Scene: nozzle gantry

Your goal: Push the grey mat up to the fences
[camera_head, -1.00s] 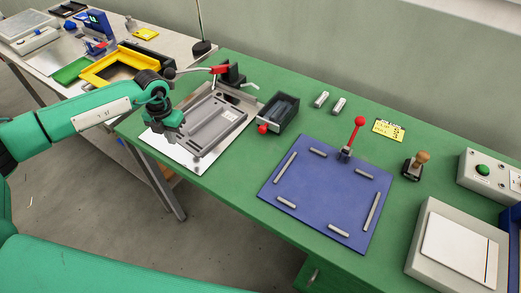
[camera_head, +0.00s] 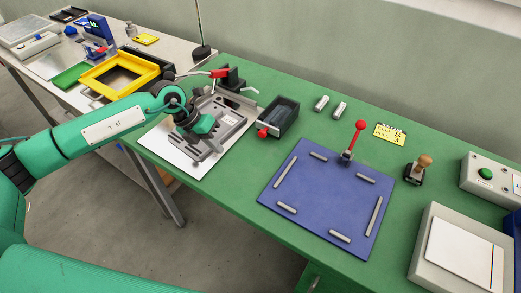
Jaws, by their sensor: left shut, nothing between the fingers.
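The grey mat (camera_head: 232,122) lies on a pale metal plate (camera_head: 177,158) at the left of the green table. It has raised ribs and a small light label. A metal fence strip (camera_head: 240,100) runs along the plate's far edge; any fence on the left is hidden behind my arm. My left gripper (camera_head: 204,150) is shut and empty, pointing down over the near left part of the mat. I cannot tell whether its tips touch the mat. My wrist hides part of the mat's left side. My right gripper is not in view.
A red-handled clamp (camera_head: 222,73) stands behind the plate. A dark box with a red knob (camera_head: 279,115) stands right of it. A blue board (camera_head: 325,200) with grey bars and a red lever (camera_head: 358,137) lies further right. A yellow frame (camera_head: 120,75) is on the left table.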

